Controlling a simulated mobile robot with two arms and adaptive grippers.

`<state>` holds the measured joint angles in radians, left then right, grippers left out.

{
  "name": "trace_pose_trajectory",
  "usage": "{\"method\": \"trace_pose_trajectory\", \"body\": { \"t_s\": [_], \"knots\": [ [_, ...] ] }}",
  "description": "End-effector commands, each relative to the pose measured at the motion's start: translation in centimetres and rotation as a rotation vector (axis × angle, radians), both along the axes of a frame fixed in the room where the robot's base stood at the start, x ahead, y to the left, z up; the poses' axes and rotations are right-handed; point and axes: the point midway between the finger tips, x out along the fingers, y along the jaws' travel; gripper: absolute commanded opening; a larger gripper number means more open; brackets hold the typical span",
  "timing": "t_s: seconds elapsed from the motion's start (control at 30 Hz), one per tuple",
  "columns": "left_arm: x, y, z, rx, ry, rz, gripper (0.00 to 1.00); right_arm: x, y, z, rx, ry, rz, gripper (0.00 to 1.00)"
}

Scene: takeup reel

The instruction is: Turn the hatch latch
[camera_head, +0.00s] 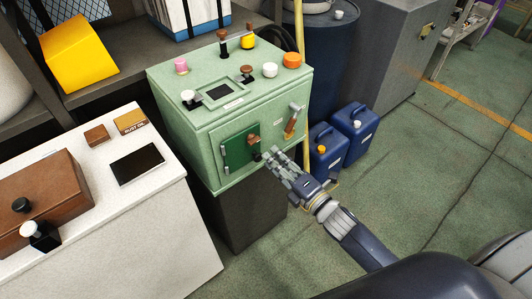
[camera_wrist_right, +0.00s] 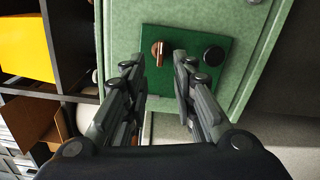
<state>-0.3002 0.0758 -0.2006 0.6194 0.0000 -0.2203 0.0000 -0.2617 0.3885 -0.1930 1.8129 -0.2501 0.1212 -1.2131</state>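The pale green machine box (camera_head: 173,97) has a dark green hatch (camera_head: 236,152) on its front face. A small brown latch knob (camera_head: 253,139) and a black knob (camera_head: 257,156) sit at the hatch's right side. In the right wrist view the brown latch (camera_wrist_right: 158,52) stands out from the hatch (camera_wrist_right: 185,40), with the black knob (camera_wrist_right: 212,54) to its right. My right gripper (camera_head: 272,154) is in front of the hatch's right edge. In the wrist view its two fingers (camera_wrist_right: 156,64) are apart, with the latch beyond the gap, and nothing is held. My left gripper is not in view.
A lever handle (camera_head: 294,121) is to the right of the hatch. Several knobs stand on the box top. Blue jugs (camera_head: 328,150) stand on the floor at right. A white cabinet (camera_head: 150,210) with a brown case (camera_head: 40,205) is at left. The floor at right is open.

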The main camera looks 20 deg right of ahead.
Motion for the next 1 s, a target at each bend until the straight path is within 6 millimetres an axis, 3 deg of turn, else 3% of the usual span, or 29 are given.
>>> {"method": "trace_pose_trajectory", "body": {
  "t_s": [0.53, 1.0],
  "knots": [
    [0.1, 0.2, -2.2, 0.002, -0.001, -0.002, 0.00, 6.2, 2.1, -0.2, 0.003, 0.000, 0.000, 0.25],
    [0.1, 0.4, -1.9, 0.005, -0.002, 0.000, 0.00, 6.7, 2.4, -0.1, 0.003, 0.003, 0.000, 0.25]
  ]
}}
